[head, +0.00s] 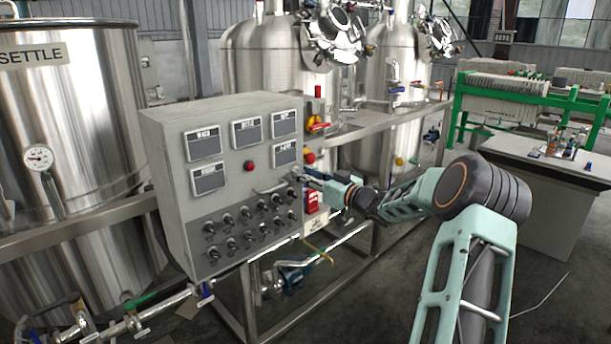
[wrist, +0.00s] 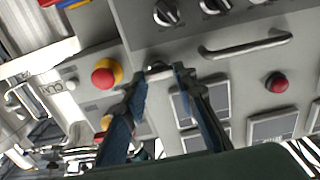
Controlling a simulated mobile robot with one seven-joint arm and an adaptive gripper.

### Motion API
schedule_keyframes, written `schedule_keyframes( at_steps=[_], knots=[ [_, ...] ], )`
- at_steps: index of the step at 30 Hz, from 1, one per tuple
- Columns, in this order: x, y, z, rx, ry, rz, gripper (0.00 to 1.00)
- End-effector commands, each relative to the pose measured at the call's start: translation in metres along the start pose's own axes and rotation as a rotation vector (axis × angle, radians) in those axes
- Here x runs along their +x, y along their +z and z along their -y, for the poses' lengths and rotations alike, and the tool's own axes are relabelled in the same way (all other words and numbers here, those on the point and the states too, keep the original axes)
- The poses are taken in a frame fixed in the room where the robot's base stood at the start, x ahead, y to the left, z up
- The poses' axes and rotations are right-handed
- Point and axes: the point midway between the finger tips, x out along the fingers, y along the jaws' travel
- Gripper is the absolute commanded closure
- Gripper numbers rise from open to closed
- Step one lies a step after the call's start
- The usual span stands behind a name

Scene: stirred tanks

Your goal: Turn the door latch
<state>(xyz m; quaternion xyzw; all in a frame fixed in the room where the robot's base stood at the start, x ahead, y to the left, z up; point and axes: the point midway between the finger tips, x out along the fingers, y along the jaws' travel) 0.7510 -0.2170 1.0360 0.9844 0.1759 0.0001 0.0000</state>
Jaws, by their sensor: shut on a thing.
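The grey control panel door (head: 232,192) faces me in the middle of the head view. A small metal latch (wrist: 157,71) on it shows between my fingertips in the wrist view. My gripper (wrist: 160,74) is shut on the latch, one finger on each side. In the head view my gripper (head: 303,176) is at the right edge of the panel, and the latch is too small and covered to make out. The latch's exact angle is hard to tell.
A bar handle (wrist: 246,46) and a red button (wrist: 277,82) are on the door beside the latch. A red and yellow emergency stop (wrist: 104,76) is on the other side. Rows of black knobs (head: 246,223) sit low on the panel. Steel tanks (head: 75,110) stand around it.

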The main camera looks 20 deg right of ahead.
Motion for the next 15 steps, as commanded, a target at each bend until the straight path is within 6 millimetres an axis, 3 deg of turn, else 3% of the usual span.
schedule_keyframes(
  at_steps=[8,15],
  knots=[
    [0.0001,0.0015,0.0004,-0.036,0.000,0.000,0.98],
    [0.0003,0.0036,0.0013,-0.172,-0.001,0.001,0.98]
  ],
)
